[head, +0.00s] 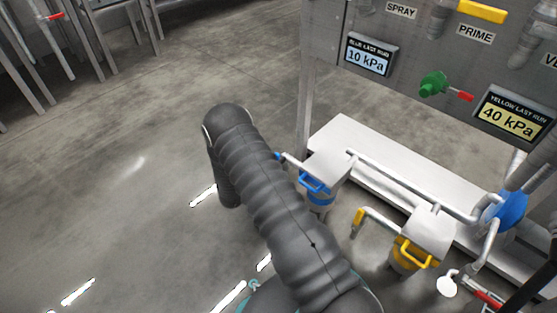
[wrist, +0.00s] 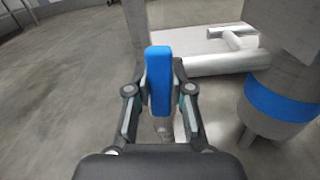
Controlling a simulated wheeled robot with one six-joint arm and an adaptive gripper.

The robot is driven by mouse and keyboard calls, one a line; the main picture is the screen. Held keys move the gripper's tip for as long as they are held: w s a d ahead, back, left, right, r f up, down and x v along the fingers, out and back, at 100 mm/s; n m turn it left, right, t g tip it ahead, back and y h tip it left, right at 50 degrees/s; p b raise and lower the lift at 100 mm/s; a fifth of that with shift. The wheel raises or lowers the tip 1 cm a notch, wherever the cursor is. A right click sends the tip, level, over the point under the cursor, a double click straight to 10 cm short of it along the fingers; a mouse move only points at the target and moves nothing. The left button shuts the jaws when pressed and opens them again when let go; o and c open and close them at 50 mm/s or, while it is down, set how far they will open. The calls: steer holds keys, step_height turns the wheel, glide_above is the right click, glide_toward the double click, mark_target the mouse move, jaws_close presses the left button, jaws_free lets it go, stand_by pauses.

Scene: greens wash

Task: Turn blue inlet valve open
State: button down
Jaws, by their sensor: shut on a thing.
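The blue inlet valve handle (wrist: 158,82) stands between the two fingers of my gripper (wrist: 159,95) in the wrist view. The fingers are shut on the handle, one on each side. The handle looks like a flat blue lever, pointing away from the gripper's palm. In the head view only a small blue bit of the handle (head: 277,156) shows beside my dark arm. My gripper is hidden behind my arm there. A blue-banded canister (head: 320,193) stands just to the right of the valve.
A yellow-banded canister (head: 407,257) with a yellow valve handle (head: 359,216) stands farther right. A white plinth (head: 400,160) and metal pipes lie behind. A panel carries a blue display (head: 369,57) and a yellow display (head: 511,115). Open floor lies left.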

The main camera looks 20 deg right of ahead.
steer(key=shift+w+a+n, duration=0.2)
steer(key=shift+w+n, duration=0.15)
steer(key=shift+n, duration=0.25)
steer(key=shift+w, duration=0.1)
steer(key=c, duration=1)
jaws_free()
steer(key=shift+a, duration=0.1)
steer(key=v, duration=1.2)
